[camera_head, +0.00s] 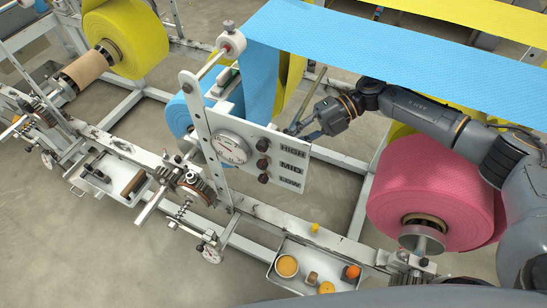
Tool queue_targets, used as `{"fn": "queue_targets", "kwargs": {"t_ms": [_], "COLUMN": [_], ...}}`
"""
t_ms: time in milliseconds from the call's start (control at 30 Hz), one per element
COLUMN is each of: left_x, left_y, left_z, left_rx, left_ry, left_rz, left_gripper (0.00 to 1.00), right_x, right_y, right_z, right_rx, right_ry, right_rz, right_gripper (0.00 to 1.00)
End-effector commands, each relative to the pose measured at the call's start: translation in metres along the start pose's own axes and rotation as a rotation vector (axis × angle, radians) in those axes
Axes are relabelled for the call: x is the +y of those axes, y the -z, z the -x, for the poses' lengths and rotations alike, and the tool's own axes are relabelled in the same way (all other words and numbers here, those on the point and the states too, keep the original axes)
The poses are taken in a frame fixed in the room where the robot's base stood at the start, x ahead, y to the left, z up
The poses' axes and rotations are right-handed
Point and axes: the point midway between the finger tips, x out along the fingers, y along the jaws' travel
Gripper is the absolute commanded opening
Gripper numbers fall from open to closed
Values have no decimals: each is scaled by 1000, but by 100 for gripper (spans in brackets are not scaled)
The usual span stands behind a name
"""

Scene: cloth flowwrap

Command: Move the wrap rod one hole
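A white panel (232,128) stands upright mid-picture with HIGH, MID and LOW labels and a dark round spot or knob beside each. I cannot tell which position the wrap rod sits in. A thin tan rod (313,87) slants down from the blue cloth (350,52) towards the panel's upper right edge; I cannot tell whether it is the wrap rod. My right gripper (299,131) is at that edge, near the HIGH label, its fingers pointing left. The fingers are small and overlap the panel edge, so their opening and any grip are unclear. My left gripper is not in view.
A pink roll (428,188) stands below my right arm. A yellow roll (132,36) is at upper left. A grey tray (298,252) with small orange and yellow items is at the front. White frame rails and gears surround the panel. Bare floor (75,235) shows at lower left.

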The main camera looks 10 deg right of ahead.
Motion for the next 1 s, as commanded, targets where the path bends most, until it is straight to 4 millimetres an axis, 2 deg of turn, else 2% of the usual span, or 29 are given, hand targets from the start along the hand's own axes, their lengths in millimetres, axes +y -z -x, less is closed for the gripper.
{"fn": "queue_targets", "kwargs": {"t_ms": [1000], "left_x": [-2], "left_y": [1], "left_z": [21], "left_rx": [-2], "left_ry": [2], "left_rz": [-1], "left_gripper": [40], "right_x": [1], "right_y": [19], "right_z": [-17], "right_rx": [0], "right_ry": [0], "right_rz": [1], "right_gripper": [0]}}
